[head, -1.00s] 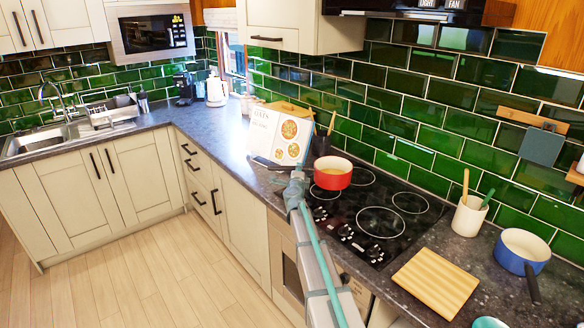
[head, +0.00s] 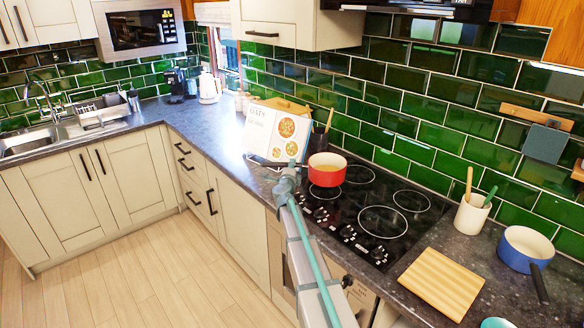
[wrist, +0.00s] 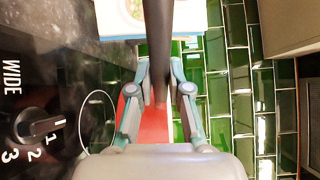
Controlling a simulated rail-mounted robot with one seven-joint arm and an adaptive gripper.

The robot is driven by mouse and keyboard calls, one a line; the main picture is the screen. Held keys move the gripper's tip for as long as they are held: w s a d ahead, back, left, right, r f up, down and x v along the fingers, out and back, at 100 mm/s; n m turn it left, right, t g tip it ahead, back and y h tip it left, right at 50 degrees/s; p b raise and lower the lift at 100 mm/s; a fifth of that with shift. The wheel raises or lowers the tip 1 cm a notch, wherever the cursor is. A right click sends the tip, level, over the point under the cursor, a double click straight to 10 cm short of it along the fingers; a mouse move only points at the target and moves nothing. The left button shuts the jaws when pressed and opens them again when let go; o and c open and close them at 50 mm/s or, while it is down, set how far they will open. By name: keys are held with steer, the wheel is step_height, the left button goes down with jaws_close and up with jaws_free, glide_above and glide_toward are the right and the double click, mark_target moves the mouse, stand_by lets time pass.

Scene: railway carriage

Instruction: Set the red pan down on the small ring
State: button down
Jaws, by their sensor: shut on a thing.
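The red pan (head: 327,172), with a pale inside, is over the left part of the black hob (head: 350,235), roughly level in the head view. My gripper (head: 289,180) is left of it. In the wrist view my gripper (wrist: 159,88) is shut on the dark pan handle (wrist: 158,45), and part of the red pan side (wrist: 128,118) shows behind the fingers. The front-left ring (head: 324,197) looks small and shows partly below the pan; I cannot tell whether the pan touches the glass. A ring (wrist: 83,121) also shows in the wrist view.
A recipe book (head: 275,132) stands just behind my gripper, left of the pan. Hob knobs (head: 348,232) line the front. The right rings (head: 383,221) are clear. A wooden board (head: 441,283), utensil pot (head: 471,214) and blue pan (head: 526,250) stand on the right.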

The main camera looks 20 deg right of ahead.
steer(key=shift+f+b, duration=2.3)
steer(key=shift+f, duration=1.05)
steer(key=c, duration=1.1)
jaws_free()
steer(key=shift+o, duration=0.4)
steer(key=c, duration=0.4)
steer(key=shift+s+a, duration=0.1)
steer(key=shift+s, duration=0.05)
steer(key=shift+v, duration=2.35)
